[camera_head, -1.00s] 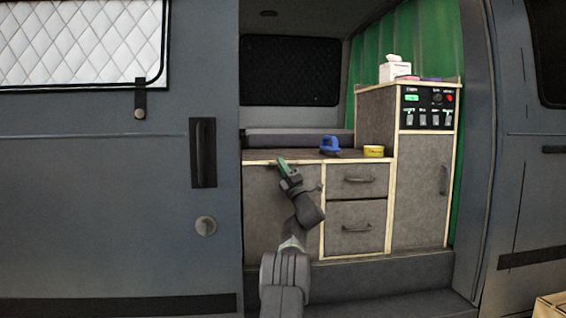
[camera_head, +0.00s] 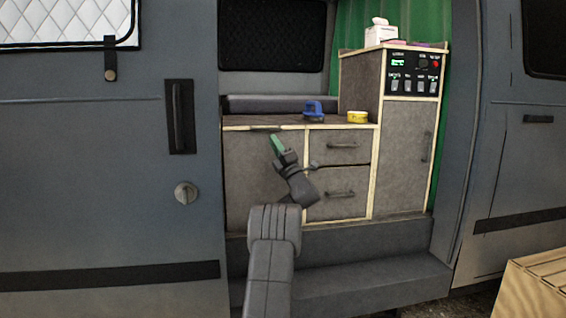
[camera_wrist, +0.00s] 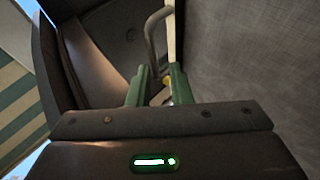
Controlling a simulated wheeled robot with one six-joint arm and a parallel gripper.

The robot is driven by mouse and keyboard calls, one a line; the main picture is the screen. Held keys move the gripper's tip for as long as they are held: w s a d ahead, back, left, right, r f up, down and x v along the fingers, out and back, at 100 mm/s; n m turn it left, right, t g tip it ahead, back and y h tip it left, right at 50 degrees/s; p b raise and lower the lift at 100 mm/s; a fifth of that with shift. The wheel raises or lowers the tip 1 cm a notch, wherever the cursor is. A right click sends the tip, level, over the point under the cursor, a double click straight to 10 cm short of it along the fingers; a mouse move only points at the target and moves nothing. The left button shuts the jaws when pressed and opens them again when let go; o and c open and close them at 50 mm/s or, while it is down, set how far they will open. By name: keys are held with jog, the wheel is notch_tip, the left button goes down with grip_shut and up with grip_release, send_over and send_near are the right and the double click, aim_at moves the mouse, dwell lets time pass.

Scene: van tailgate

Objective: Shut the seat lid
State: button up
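The bench unit's top (camera_head: 262,120) looks flat and level in the head view, with a pale wooden front edge and a dark slot or grip at that edge. I cannot tell exactly where the seat lid's outline runs or whether it is fully down. My gripper (camera_head: 276,143) is in front of the plain grey front panel (camera_head: 245,180), its green fingertips just below the edge. In the wrist view the two green fingers (camera_wrist: 160,88) stand apart with no clear object held. A grey bar-shaped handle (camera_wrist: 154,42) shows beyond them.
A blue object (camera_head: 313,110) and a yellow tub (camera_head: 357,117) stand on the counter above two drawers (camera_head: 339,150). A taller cabinet (camera_head: 403,150) is to the right. A step (camera_head: 370,280) lies below, and a wooden crate (camera_head: 545,285) stands at lower right.

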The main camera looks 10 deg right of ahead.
jog(key=s+a+r+v, duration=0.1)
jog(key=v, duration=0.6)
jog(key=x, duration=0.8)
jog(key=w+x, duration=0.1)
jog(key=x, duration=0.3)
jog(key=shift+w+d, duration=0.1)
jog(key=shift+d, duration=0.15)
dwell(0.5)
